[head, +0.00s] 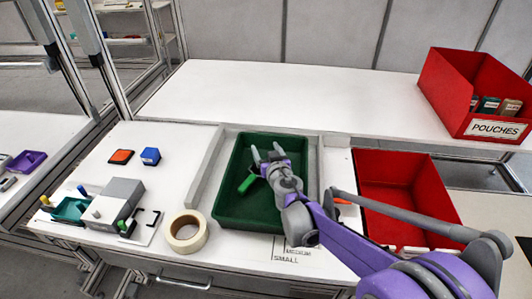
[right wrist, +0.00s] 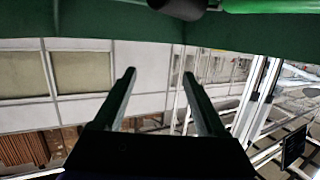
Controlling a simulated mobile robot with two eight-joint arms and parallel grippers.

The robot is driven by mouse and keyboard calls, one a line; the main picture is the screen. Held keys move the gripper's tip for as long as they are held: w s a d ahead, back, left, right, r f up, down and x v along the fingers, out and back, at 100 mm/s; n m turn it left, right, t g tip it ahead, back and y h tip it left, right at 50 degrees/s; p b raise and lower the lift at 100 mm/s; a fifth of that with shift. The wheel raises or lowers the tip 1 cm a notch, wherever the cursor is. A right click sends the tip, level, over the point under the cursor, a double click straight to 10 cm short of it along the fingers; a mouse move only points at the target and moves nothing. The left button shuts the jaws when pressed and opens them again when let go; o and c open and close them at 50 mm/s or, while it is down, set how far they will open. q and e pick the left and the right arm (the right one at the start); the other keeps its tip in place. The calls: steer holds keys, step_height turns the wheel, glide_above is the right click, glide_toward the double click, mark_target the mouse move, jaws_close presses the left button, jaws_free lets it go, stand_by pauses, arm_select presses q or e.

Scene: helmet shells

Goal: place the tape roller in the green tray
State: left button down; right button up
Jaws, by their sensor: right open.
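The green tray (head: 228,195) is in the middle of the bench in the head view. The tape roller (head: 247,183) lies inside it; its bright green handle shows, and the rest is partly hidden by my gripper. In the right wrist view, the green handle (right wrist: 265,5) and a dark cylinder show at the top edge, against the dark green tray wall (right wrist: 90,27). My right gripper (head: 267,154) is over the tray, just above and right of the handle. Its fingers (right wrist: 156,85) are apart with nothing between them. My left gripper is out of view.
A roll of tape (head: 186,246) lies left of the tray. A grey box fixture (head: 118,200) stands further left, with orange (head: 121,156) and blue (head: 150,156) blocks behind it. A red bin (head: 385,165) is on the right. The red POUCHES box (head: 450,90) stands behind it.

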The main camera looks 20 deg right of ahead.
steer(key=v, duration=0.7)
steer(key=shift+s+p, duration=0.3)
steer(key=shift+p, duration=0.15)
